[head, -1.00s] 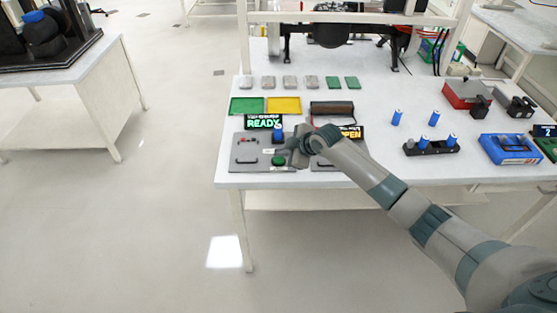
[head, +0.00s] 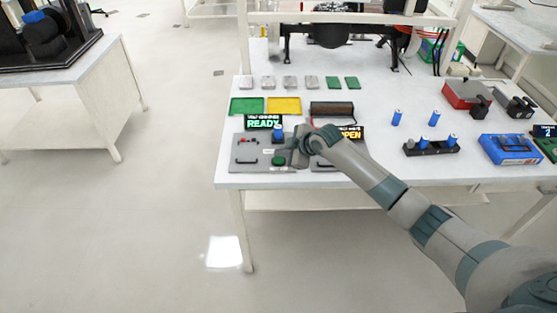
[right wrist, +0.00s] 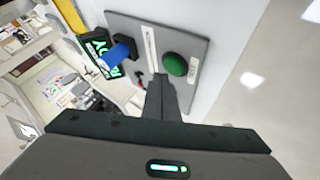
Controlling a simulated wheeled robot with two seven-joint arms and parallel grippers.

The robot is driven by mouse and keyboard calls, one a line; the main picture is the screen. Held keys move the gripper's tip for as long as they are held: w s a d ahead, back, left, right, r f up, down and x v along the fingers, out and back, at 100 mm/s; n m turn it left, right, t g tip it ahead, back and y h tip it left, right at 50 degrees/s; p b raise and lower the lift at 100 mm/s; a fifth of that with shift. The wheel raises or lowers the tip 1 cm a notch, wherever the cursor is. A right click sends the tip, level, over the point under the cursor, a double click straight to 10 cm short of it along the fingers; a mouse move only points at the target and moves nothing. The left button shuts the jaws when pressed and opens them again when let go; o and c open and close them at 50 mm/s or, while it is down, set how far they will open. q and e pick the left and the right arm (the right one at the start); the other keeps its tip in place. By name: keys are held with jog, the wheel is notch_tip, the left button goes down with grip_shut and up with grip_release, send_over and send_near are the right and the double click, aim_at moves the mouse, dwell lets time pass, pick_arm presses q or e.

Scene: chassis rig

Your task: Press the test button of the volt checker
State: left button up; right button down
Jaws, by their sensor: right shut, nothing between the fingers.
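The volt checker is a grey panel (head: 240,164) at the front left of the table, and it also shows in the right wrist view (right wrist: 199,33). Its green round test button (head: 279,160) shows large in the right wrist view (right wrist: 175,64). A blue cell (head: 277,134) sits in its black holder, and a display (head: 264,122) behind it reads READY in green. My left gripper is not in view.
A second grey panel (head: 323,167) with a display reading OPEN (head: 351,132) stands to the right, partly behind my arm. Green (head: 247,105) and yellow (head: 284,105) trays lie behind. Blue cells, a black rack (head: 431,149) and a blue box (head: 510,149) are at the right.

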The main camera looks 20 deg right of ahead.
aim_at(281, 162)
jog(key=shift+f, duration=0.1)
dwell(0.6)
jog(key=shift+f, duration=0.3)
jog(key=shift+f+b, duration=0.4)
jog(key=shift+f, duration=0.1)
dwell(1.0)
jog(key=shift+r, duration=0.1)
jog(key=shift+r+p, duration=0.75)
jog(key=shift+p, duration=0.05)
jog(key=shift+r+p, duration=2.1)
jog(key=shift+r, duration=0.45)
